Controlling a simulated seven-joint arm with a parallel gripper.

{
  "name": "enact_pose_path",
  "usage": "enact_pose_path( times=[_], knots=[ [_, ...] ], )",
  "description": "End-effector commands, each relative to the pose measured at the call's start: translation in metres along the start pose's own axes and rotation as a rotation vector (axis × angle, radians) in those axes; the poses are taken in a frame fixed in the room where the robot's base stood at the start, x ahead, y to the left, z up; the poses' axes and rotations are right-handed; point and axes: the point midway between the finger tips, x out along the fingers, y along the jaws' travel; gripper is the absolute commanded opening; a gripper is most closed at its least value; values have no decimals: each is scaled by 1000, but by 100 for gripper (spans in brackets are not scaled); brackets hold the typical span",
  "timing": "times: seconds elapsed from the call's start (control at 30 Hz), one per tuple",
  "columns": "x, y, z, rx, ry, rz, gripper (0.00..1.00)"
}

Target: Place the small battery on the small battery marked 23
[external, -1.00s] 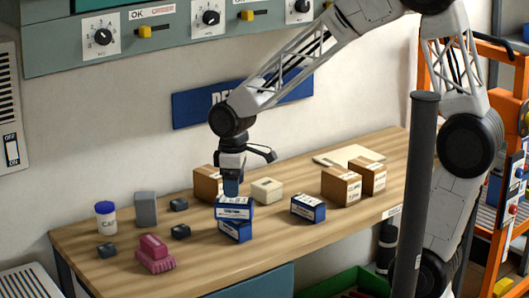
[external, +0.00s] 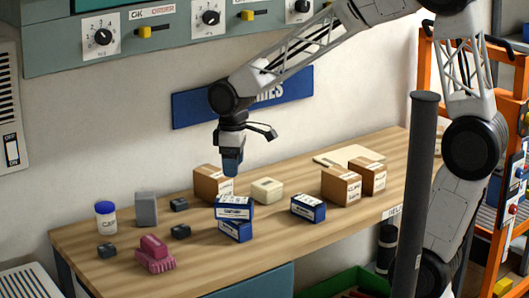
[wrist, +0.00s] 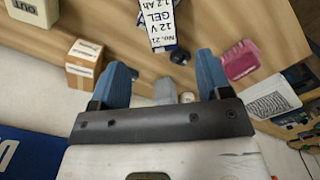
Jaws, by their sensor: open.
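Two small blue batteries with white labels sit stacked on the wooden table: an upper battery (external: 234,206) rests on a lower battery (external: 236,232), set slightly askew. In the wrist view, the top label of a battery (wrist: 168,22) seems to read No. 21, 12 V GEL. Another small blue battery (external: 308,209) stands alone to the right, its number too small to read. My gripper (external: 231,172) is open and empty above the stack, clear of it. In the wrist view, its blue fingers (wrist: 162,64) stand apart with nothing between them. No marking 23 is legible.
Cardboard boxes (external: 341,187) stand at the right, with another box (external: 212,184) behind the stack beside a cream block (external: 267,190). The front middle is clear.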

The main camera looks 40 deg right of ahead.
Motion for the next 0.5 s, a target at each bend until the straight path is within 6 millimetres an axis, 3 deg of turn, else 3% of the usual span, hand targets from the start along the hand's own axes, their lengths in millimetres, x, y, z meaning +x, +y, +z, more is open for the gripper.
enact_pose_path(
  times=[0.27,0.5],
  knots=[
    [-3,1,5,12,4,2,71],
    [-21,11,42,111,31,15,71]
  ],
)
